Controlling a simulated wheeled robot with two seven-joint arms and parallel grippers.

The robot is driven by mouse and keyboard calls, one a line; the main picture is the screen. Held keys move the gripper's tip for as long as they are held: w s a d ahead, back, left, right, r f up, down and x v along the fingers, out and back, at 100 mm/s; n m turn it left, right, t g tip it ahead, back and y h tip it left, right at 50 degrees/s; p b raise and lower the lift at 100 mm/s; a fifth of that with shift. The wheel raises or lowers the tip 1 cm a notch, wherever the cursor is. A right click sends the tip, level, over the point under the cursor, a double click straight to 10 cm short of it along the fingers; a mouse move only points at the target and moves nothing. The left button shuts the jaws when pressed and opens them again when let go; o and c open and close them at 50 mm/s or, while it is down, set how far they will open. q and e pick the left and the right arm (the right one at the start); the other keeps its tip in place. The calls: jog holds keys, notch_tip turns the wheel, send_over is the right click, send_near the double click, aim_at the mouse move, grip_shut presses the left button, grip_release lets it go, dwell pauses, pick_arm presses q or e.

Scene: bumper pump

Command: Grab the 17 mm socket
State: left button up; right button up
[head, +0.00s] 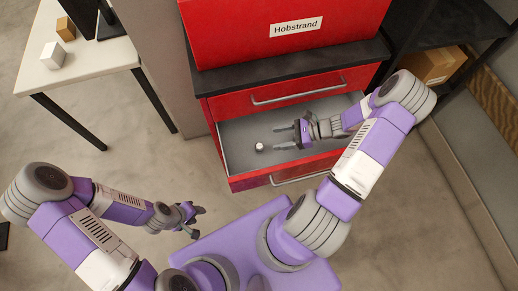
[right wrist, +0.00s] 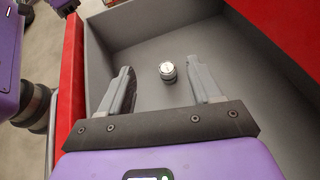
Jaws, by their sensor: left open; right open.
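A small silvery socket (head: 260,147) stands in the open grey drawer (head: 237,157) of the red cabinet. In the right wrist view the socket (right wrist: 167,70) stands beyond my fingertips, roughly midway between them, and is not touched. Its size marking is too small to read. My right gripper (head: 284,136) reaches into the drawer with its fingers pointing left toward the socket. It is open and empty, as the right wrist view (right wrist: 163,80) also shows. My left gripper (head: 197,221) is open and empty outside the drawer, at the lower left.
The red drawer front (head: 245,183) and the drawer's grey walls surround the socket. The red cabinet (head: 290,30) with a "Hobstrand" label rises behind. A white table (head: 100,55) with small blocks stands at the left. A shelf with a cardboard box (head: 432,66) is at the right.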

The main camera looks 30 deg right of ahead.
jog(key=b, duration=0.5)
send_near(261, 148)
jog(key=shift+w+a+f, duration=0.4)
jog(key=shift+w+f, duration=0.05)
jog(key=shift+f, duration=0.15)
jog(key=shift+w+a+f, duration=0.45)
jog(key=shift+f, duration=0.15)
jog(key=shift+w+a+f, duration=0.1)
jog(key=shift+a+f, duration=0.05)
jog(key=b+x, duration=0.3)
jog(key=x, duration=0.4)
jog(key=shift+w+a, duration=0.1)
jog(key=c, duration=1.1)
